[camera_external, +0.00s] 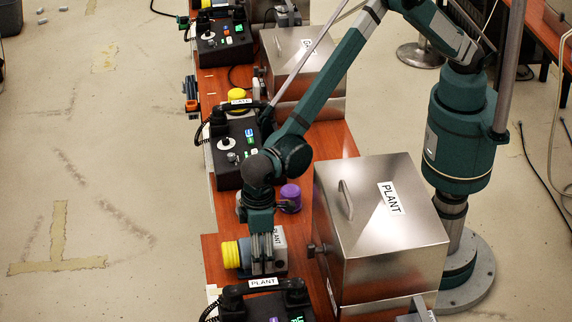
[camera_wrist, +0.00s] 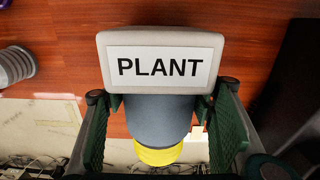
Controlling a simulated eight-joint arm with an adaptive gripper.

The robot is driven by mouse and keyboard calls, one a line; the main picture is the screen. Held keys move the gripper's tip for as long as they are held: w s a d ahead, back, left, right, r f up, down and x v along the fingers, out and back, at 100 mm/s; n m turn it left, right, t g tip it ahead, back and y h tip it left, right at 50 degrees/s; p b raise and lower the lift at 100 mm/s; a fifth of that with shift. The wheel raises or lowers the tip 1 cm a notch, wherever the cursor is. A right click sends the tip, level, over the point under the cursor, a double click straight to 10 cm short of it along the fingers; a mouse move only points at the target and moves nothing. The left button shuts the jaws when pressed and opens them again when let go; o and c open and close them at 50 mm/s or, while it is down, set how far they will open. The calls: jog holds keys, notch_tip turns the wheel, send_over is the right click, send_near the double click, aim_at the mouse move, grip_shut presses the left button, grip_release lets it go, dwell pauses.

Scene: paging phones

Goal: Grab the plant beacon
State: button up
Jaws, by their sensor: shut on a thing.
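The plant beacon (camera_external: 232,254) has a yellow ribbed end, a dark grey barrel and a pale grey base. In the wrist view, the beacon (camera_wrist: 160,70) shows its PLANT label facing the camera, with the yellow end pointing down the picture. My gripper (camera_external: 263,265) is around its barrel at the left edge of the red-brown table. In the wrist view, the green pads of my gripper (camera_wrist: 160,125) lie on either side of the barrel. It is shut on the beacon. I cannot tell whether the beacon touches the table.
A metal box labelled PLANT (camera_external: 375,235) stands right of my gripper. A black phone (camera_external: 265,303) labelled PLANT is in front. A purple-capped object (camera_external: 290,198) stands behind. Another black phone (camera_external: 232,150), a yellow-topped object (camera_external: 237,97) and a second metal box (camera_external: 300,62) are farther back.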

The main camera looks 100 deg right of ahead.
jog(key=shift+r+p, duration=0.65)
jog(key=shift+r, duration=4.3)
